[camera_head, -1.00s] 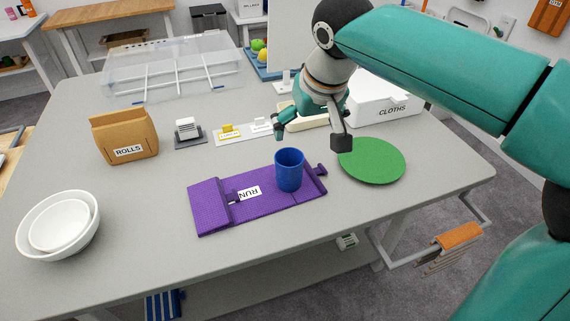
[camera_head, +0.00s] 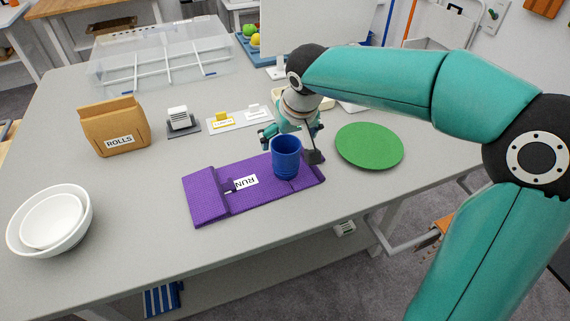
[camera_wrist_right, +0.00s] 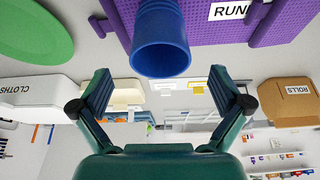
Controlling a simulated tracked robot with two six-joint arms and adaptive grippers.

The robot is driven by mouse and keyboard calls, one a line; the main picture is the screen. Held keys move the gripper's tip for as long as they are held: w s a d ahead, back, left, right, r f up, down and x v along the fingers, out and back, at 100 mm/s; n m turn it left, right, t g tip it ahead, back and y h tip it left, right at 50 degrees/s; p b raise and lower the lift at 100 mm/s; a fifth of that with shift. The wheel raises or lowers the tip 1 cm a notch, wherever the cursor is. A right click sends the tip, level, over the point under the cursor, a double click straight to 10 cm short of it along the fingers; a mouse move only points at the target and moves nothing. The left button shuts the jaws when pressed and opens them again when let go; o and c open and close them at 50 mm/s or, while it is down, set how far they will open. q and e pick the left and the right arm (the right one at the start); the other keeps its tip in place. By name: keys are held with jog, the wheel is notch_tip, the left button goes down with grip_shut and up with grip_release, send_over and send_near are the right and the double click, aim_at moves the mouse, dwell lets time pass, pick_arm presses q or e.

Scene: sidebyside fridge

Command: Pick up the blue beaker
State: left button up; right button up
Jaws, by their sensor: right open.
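The blue beaker (camera_head: 286,158) stands upright on the right part of the purple mat labelled RUN (camera_head: 208,197). In the right wrist view the beaker (camera_wrist_right: 160,42) shows its open rim, just beyond the space between the fingertips. My right gripper (camera_head: 291,146) is open and right behind the beaker in the head view, its fingers partly hidden by it. In the wrist view the right gripper (camera_wrist_right: 162,90) has its two fingers spread wide with nothing between them. My left gripper is not in view.
A green disc (camera_head: 369,146) lies right of the mat. A brown ROLLS bag (camera_head: 114,127), white bowls (camera_head: 50,222) and a clear divided box (camera_head: 160,62) stand on the grey table (camera_head: 120,200). The white CLOTHS box (camera_wrist_right: 35,98) is near the gripper.

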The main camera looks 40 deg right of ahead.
aim_at(286, 147)
jog(key=x, duration=0.5)
jog(key=shift+s, duration=0.1)
jog(key=c, duration=1.4)
